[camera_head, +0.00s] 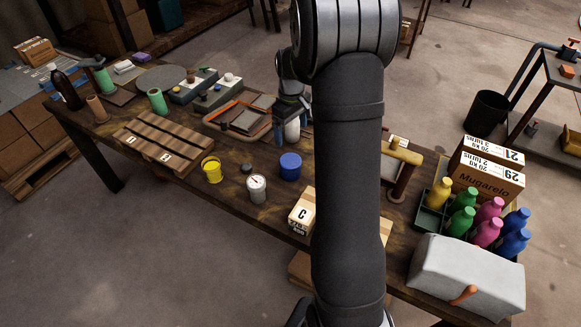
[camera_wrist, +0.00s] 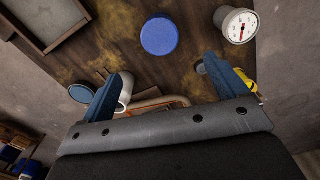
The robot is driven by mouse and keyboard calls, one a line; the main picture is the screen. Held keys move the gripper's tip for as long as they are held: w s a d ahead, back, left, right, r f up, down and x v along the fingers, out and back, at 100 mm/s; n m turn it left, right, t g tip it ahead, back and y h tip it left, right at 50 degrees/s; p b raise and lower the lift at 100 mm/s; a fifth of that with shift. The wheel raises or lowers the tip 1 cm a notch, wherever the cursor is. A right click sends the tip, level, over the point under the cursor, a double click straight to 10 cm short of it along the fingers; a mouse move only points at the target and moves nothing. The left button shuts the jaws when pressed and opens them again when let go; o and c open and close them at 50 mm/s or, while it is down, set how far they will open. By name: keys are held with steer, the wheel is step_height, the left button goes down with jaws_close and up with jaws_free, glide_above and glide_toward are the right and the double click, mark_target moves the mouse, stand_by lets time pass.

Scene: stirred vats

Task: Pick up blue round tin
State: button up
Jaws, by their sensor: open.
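The blue round tin (camera_head: 290,166) stands upright on the wooden table, just left of my dark arm link in the head view. In the wrist view it is a round blue top (camera_wrist: 159,36), beyond the fingertips and between their lines. My gripper (camera_head: 291,125) is behind the tin in the head view, partly hidden by my arm. The wrist view shows its two blue fingers (camera_wrist: 164,68) spread apart, with nothing held between them. The tin is apart from both fingers.
A white dial gauge (camera_head: 257,188) stands left of the tin and also shows in the wrist view (camera_wrist: 237,25). A yellow tin (camera_head: 211,170) and a small dark cap (camera_head: 246,168) are farther left. A white cylinder (camera_wrist: 125,92) is by the left finger. A carton (camera_head: 302,212) is in front.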

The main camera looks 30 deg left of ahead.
mark_target(290, 160)
step_height(290, 160, down, 11)
steer(key=shift+w+a+f, duration=0.1)
steer(key=shift+a+f, duration=0.05)
steer(key=shift+f, duration=1.25)
steer(key=shift+w+a+f, duration=0.1)
steer(key=shift+a+f, duration=0.05)
steer(key=shift+f, duration=1.2)
steer(key=c, duration=1.2)
